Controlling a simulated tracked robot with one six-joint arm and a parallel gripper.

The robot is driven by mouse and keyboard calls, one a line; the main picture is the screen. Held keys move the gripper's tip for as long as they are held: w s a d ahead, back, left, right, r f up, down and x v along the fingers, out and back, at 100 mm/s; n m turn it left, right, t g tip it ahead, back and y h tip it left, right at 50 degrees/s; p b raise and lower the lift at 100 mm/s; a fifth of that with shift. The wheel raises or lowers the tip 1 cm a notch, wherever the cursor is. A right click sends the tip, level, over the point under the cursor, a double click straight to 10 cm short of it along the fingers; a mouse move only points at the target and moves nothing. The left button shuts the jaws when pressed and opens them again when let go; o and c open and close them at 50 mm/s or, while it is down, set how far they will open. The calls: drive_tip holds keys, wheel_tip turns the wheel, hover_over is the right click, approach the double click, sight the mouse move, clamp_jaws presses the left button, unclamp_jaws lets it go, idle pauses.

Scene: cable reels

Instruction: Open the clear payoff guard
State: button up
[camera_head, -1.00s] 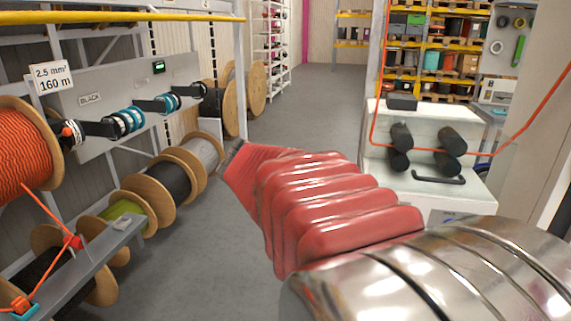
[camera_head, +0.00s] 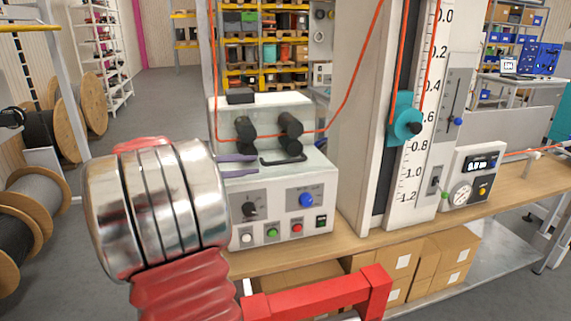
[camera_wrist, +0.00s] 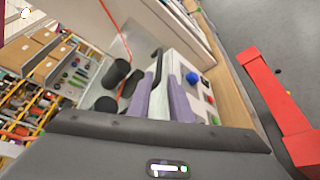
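The clear payoff guard (camera_head: 267,135) is a see-through cover over the dark rollers on the white machine (camera_head: 275,206); it appears down, its edges hard to see. Its black bar handle (camera_head: 284,160) sits low at the front. My gripper (camera_head: 257,165) comes in from the left, and its two purple fingertips end beside the left end of the handle. Whether a fingertip touches the handle I cannot tell.
Orange cable (camera_head: 352,90) runs through the rollers and up the tall scaled column (camera_head: 365,150) on the right. Knobs and coloured buttons (camera_head: 270,233) are on the front panel below. The wooden bench (camera_head: 480,197) extends right. Wooden reels (camera_head: 35,200) stand at left.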

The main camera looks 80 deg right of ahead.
sight(287, 161)
drive_tip(key=x, duration=1.3)
drive_tip(key=shift+s+d+f, duration=0.1)
drive_tip(key=shift+s+d, duration=0.1)
drive_tip(key=shift+s, duration=0.15)
drive_tip(key=shift+c, duration=0.5)
clamp_jaws()
drive_tip(key=shift+f, duration=0.1)
drive_tip(key=shift+a, duration=0.25)
drive_tip(key=shift+d, duration=0.15)
